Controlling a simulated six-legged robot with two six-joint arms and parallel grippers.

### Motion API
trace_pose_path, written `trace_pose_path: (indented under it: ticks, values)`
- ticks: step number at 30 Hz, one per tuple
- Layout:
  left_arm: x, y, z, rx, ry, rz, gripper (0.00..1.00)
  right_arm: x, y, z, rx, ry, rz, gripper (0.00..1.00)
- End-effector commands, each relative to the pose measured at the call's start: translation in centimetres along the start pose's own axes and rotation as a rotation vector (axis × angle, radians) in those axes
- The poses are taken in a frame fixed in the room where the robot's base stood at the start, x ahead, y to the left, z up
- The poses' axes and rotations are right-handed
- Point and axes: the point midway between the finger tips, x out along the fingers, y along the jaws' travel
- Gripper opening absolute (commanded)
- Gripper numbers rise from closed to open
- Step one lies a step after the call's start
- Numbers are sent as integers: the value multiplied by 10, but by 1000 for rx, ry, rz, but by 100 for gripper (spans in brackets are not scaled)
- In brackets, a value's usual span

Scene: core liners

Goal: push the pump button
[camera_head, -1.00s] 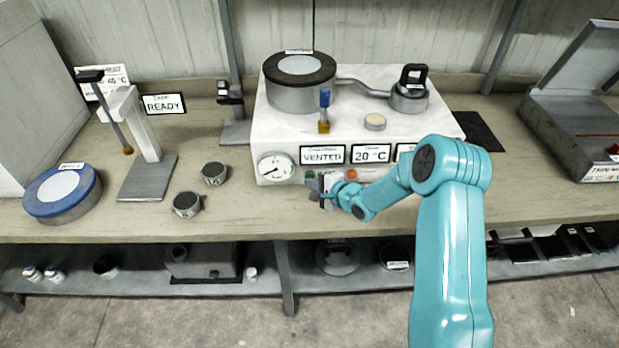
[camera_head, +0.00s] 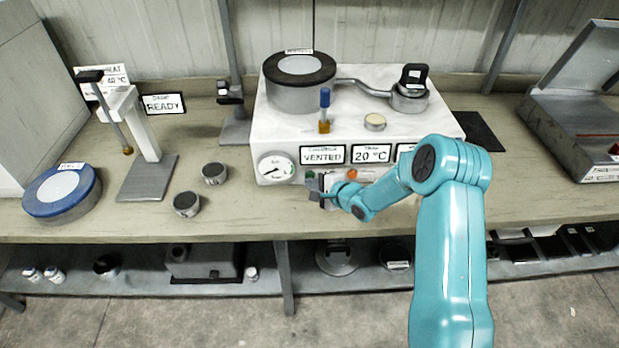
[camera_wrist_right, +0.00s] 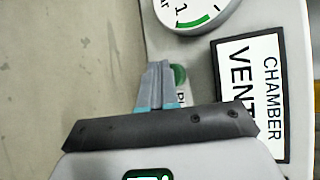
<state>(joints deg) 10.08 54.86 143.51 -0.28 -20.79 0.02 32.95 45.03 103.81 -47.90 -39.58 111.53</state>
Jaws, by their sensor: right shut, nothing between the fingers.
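The white vacuum machine (camera_head: 385,122) stands on the bench. A small green button (camera_head: 309,175) is on its front below the VENTED sign (camera_head: 322,154); it also shows in the right wrist view (camera_wrist_right: 179,75). A label beside it is mostly hidden by my fingers, with only a "P" partly readable, so this looks like the pump button. My right gripper (camera_head: 315,189) is shut and empty, just in front of the green button. In the right wrist view the closed fingertips (camera_wrist_right: 159,68) are beside the button and overlap its edge; I cannot tell whether they touch it. My left gripper is not in view.
An orange button (camera_head: 352,174) is close by on the same front, right of the green one. A round gauge (camera_head: 276,168) is to the left. Two small grey pucks (camera_head: 186,204) and a blue-rimmed disc (camera_head: 62,190) are further left on the bench.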

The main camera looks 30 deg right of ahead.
Motion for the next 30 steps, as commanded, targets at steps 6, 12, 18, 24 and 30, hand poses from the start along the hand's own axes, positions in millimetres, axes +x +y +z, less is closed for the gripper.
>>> trace_pose_path:
  ticks: [6,12,18,24,30]
  values:
    - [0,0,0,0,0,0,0,0,0,0,0,0,0,0]
    - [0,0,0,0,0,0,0,0,0,0,0,0,0,0]
    - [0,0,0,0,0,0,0,2,-1,-1,0,0,0,0]
    - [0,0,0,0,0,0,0,6,-5,-4,-1,0,-1,0]
    - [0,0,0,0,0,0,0,6,-5,-5,0,0,-1,0]
